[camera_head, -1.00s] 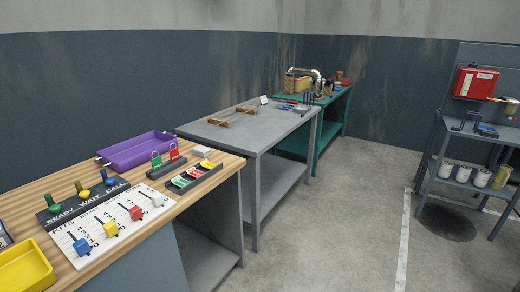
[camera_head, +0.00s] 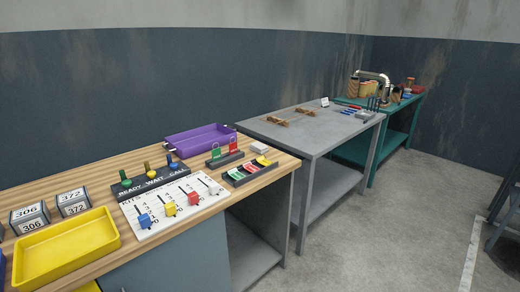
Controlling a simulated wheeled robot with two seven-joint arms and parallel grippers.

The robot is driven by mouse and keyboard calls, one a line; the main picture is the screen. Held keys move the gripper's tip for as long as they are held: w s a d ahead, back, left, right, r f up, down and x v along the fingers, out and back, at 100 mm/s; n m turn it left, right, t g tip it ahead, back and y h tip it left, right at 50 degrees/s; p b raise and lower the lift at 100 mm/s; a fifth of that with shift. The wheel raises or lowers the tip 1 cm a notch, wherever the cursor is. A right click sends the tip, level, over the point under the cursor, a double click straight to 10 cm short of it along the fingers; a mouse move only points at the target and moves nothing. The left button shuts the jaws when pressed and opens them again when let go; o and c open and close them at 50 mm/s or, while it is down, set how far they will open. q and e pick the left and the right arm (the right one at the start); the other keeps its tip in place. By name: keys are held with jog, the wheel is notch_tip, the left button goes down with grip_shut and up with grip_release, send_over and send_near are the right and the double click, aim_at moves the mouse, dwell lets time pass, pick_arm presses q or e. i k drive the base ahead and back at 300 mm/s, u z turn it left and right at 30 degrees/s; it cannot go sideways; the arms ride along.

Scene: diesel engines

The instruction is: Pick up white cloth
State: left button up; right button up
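I cannot make out a white cloth for certain. A small whitish stack (camera_head: 260,148) lies near the back right of the wooden-topped bench (camera_head: 105,172); I cannot tell whether it is cloth or cards. Neither of my grippers shows in the head view.
The bench holds a yellow tray (camera_head: 65,248), a purple tray (camera_head: 200,140), a white slider board (camera_head: 172,208) and number blocks (camera_head: 30,217). A grey table (camera_head: 330,135) and a teal table (camera_head: 360,150) stand beyond.

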aim_at(259, 148)
jog(key=z, duration=0.2)
jog(key=k, duration=0.45)
jog(key=z, duration=1.5)
jog(key=i, duration=2.15)
jog(key=z, duration=0.1)
